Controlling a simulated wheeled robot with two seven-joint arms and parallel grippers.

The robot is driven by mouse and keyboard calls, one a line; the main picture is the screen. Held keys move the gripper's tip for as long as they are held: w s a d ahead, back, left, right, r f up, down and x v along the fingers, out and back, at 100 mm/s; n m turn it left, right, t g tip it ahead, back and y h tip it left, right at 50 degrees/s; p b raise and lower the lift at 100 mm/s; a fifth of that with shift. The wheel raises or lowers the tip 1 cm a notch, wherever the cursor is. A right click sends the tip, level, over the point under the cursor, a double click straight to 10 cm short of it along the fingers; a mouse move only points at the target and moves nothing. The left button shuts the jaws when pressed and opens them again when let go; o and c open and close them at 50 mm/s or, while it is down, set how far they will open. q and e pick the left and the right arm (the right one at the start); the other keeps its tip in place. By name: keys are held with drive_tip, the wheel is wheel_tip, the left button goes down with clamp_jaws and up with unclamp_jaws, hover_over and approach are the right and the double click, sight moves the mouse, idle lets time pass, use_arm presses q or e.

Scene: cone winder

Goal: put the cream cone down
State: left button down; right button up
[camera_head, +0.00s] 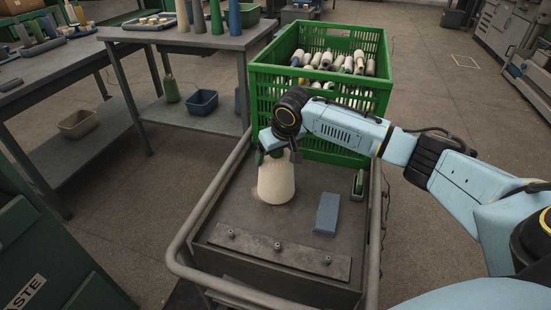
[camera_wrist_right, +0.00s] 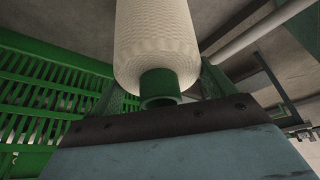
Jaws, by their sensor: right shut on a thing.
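The cream cone (camera_head: 276,181) is upright at the left of the cart's grey top (camera_head: 318,190). Whether its base touches the cart top I cannot tell. My right gripper (camera_head: 272,150) is at the upper end of the cone and shut on it; the fingers are partly hidden by my wrist. In the right wrist view the cream cone (camera_wrist_right: 157,40) shows its woven thread and the green tube end (camera_wrist_right: 160,88) close to the gripper. My left gripper is not in view.
A green crate (camera_head: 318,88) full of cones stands at the cart's back. A blue-grey block (camera_head: 327,213) lies right of the cone. The cart's rail (camera_head: 208,205) runs along the left. A table (camera_head: 200,38) with coloured cones stands back left.

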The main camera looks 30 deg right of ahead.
drive_tip(key=shift+f, duration=0.55)
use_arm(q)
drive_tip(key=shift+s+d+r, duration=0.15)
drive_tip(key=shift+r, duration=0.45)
use_arm(e)
drive_tip(key=o, duration=0.7)
drive_tip(key=shift+f, duration=0.1)
drive_tip(key=shift+c, duration=0.2)
drive_tip(key=o, duration=0.4)
drive_tip(key=shift+c, duration=0.2)
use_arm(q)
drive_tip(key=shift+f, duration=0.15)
